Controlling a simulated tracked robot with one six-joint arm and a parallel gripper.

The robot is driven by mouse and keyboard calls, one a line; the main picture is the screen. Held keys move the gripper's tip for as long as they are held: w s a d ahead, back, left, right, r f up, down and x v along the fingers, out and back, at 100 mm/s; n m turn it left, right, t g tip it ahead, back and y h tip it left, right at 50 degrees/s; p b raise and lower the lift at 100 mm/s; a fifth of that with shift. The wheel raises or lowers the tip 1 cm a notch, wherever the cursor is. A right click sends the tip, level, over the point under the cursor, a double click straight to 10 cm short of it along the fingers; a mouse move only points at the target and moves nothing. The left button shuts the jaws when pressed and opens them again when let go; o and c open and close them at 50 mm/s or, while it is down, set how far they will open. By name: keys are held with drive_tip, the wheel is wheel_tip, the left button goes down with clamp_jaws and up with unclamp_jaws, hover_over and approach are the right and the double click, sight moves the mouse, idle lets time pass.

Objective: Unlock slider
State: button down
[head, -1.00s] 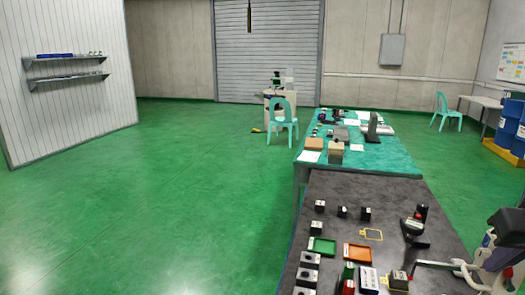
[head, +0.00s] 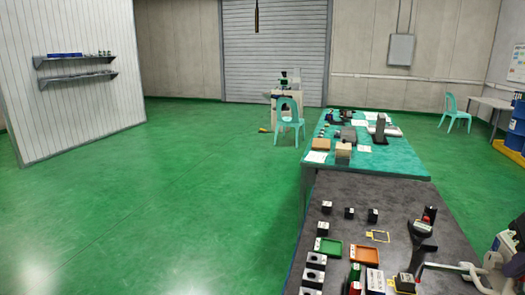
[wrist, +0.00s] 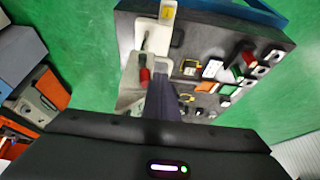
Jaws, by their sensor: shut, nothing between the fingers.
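In the wrist view my gripper (wrist: 160,88) shows as a dark pair of fingers pressed together, with nothing between them. Just left of the fingers is a small red handle (wrist: 144,77) on a beige bracket (wrist: 133,98) with a slot; it looks like the slider's lock, but I cannot be sure. I cannot tell whether the fingers touch it. A yellow tag (wrist: 167,12) sits at the top of the beige part.
The dark table (head: 340,215) holds several black blocks, a green tray (head: 331,248), an orange tray (head: 364,254) and a black upright tool (head: 424,230). A teal-topped table (head: 390,160) stands behind. The green floor on the left is clear.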

drive_tip(key=shift+s+d, duration=0.15)
drive_tip(key=shift+d, duration=0.35)
drive_tip(key=shift+s+d, duration=0.1)
drive_tip(key=shift+d, duration=0.2)
drive_tip(key=shift+s+d, duration=0.1)
drive_tip(key=shift+d, duration=0.4)
drive_tip(key=shift+w+a+r, duration=0.1)
drive_tip(key=shift+a+r, duration=0.25)
drive_tip(key=shift+r, duration=0.5)
drive_tip(key=shift+w+a+r, duration=0.1)
drive_tip(key=shift+a+r, duration=0.25)
drive_tip(key=shift+r, duration=0.45)
drive_tip(key=shift+w+a+r, duration=0.1)
drive_tip(key=shift+a+r, duration=0.25)
drive_tip(key=shift+r, duration=0.5)
